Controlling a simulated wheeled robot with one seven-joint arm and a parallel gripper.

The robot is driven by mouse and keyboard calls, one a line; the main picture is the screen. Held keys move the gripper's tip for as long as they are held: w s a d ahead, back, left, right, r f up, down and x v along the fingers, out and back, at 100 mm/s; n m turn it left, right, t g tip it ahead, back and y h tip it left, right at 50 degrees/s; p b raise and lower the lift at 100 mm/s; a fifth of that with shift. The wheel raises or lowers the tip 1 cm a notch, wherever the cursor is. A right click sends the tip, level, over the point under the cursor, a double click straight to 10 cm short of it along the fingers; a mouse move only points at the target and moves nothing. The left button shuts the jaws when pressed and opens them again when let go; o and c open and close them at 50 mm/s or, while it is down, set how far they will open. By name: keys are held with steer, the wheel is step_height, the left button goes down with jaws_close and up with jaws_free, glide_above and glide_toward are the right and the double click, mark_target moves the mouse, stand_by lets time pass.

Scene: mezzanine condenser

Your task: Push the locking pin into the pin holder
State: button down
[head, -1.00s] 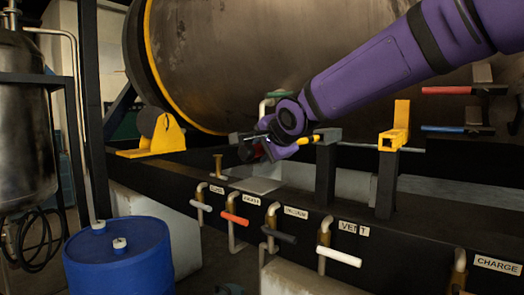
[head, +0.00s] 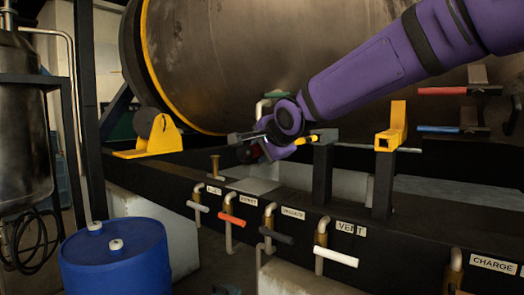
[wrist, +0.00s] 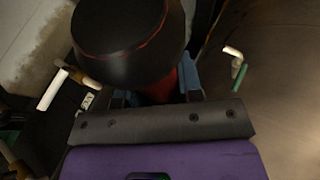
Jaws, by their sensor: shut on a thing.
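My gripper (head: 262,146) is at the end of the purple arm, above the black frame and in front of the big tank. It is shut on a dark red piece with a wide black round head (wrist: 128,35), which fills the top middle of the wrist view; this looks like the locking pin. Bluish fingers show on both sides of its red body. In the head view it is a small dark red patch (head: 247,154), mostly hidden by the wrist. I cannot tell which part is the pin holder. A yellow square-mouthed bracket (head: 388,138) tops a black post to the right.
A second black post (head: 322,175) with a yellow-ended rod stands close right of my wrist. Several valve handles (head: 338,256) stick out along the frame's front. A small brass peg (head: 215,165) stands left of a flat plate (head: 254,186). A blue drum (head: 116,258) stands front left.

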mark_target(313, 137)
steer(key=shift+w+d, duration=0.9)
steer(key=shift+w, duration=0.25)
steer(key=shift+w+d, duration=0.15)
steer(key=shift+w, duration=0.05)
stand_by(0.3)
steer(key=shift+w+d, duration=1.2)
steer(key=shift+w, duration=0.35)
steer(key=shift+w+d, duration=1.2)
steer(key=shift+w, duration=0.35)
steer(key=shift+w+d, duration=1.2)
steer(key=shift+w, duration=0.35)
steer(key=shift+w+d, duration=0.1)
steer(key=shift+w+d, duration=1.15)
steer(key=shift+w, duration=0.35)
steer(key=shift+w+d, duration=1.2)
steer(key=shift+w, duration=0.3)
steer(key=shift+w+d, duration=1.15)
steer(key=shift+w, duration=0.35)
